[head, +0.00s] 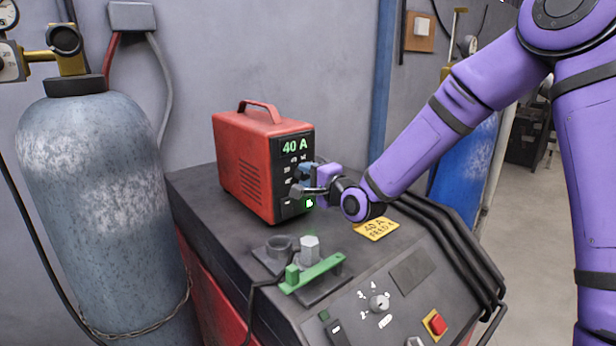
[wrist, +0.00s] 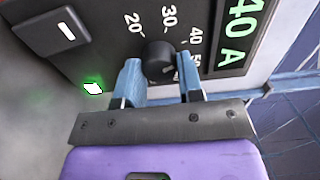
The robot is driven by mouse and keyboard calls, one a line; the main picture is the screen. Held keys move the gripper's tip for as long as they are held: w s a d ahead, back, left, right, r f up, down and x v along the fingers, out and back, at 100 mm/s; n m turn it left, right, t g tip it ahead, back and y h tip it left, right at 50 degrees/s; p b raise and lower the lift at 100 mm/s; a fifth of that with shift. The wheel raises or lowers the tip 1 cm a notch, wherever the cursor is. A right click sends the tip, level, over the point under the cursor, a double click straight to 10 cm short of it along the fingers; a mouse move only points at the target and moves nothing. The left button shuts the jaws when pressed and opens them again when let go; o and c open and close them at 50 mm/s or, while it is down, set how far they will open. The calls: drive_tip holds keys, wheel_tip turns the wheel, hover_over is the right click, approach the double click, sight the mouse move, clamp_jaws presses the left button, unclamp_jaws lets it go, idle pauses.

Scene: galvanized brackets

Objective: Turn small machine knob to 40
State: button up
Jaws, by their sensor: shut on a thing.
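The small machine is a red box (head: 245,165) with a handle, standing on a larger dark machine. Its green display (head: 297,147) reads 40 A; the display also shows in the wrist view (wrist: 238,30). The small machine's black round knob (wrist: 158,60) sits on the front panel, with printed numbers around it including 20, 30, 40 and 50. My gripper (wrist: 162,80) is shut on the knob, one blue finger on each side. In the head view my gripper (head: 308,184) covers the knob. I cannot clearly read the knob's pointer.
A green light (wrist: 93,88) and a switch (wrist: 66,30) are on the same panel. The larger machine (head: 205,210) carries a yellow note (head: 376,229), a green-handled clamp (head: 312,273), another knob (head: 379,303) and a red button (head: 434,323). A grey gas cylinder (head: 90,190) stands left.

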drive_tip(key=o, duration=0.9)
drive_tip(key=shift+d, duration=0.1)
drive_tip(key=v, duration=1)
drive_tip(key=shift+s+d, duration=0.25)
drive_tip(key=shift+s, duration=0.1)
